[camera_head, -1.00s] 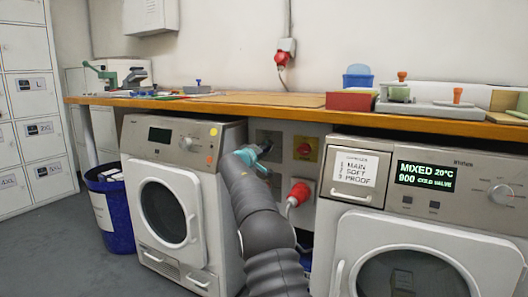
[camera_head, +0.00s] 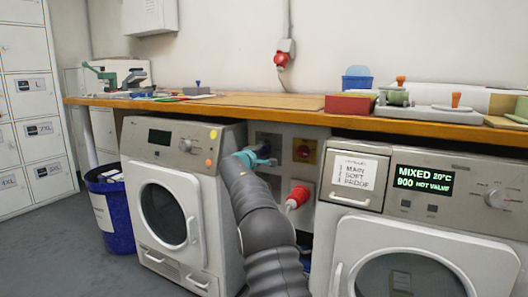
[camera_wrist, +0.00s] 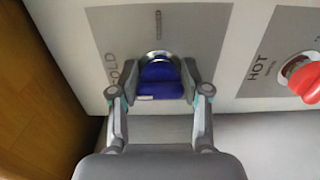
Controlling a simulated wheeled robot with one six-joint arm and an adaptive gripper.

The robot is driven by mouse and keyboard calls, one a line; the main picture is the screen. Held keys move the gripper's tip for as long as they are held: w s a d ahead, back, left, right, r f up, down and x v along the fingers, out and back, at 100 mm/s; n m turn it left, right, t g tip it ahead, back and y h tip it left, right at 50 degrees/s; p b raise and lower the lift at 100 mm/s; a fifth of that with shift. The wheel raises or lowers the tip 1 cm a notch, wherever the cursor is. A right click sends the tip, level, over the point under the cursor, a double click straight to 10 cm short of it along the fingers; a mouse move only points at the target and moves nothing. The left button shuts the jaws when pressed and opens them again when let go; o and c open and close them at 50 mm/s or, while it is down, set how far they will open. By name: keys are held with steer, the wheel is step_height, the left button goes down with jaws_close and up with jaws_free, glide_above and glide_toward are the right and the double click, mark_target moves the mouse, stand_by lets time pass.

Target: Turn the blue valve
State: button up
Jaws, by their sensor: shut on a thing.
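The blue valve (camera_wrist: 160,82) shows in the wrist view on a grey plate, below a round metal collar. A partly covered label beside it reads "OLD". My gripper (camera_wrist: 161,88) is shut on the blue valve, with one finger on each side of its handle. In the head view my gripper (camera_head: 258,156) is at the wall panel between the two washing machines. The valve is too small and covered to make out there.
A red valve (camera_wrist: 306,80) marked "HOT" sits right of the blue one in the wrist view. A red plug (camera_head: 297,196) sticks out beside my arm. A wooden counter (camera_head: 230,103) runs above.

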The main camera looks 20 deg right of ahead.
stand_by(0.3)
steer(key=o, duration=1.2)
steer(key=shift+c, duration=0.2)
steer(key=shift+a, duration=0.1)
steer(key=v, duration=1.2)
steer(key=shift+s, duration=0.1)
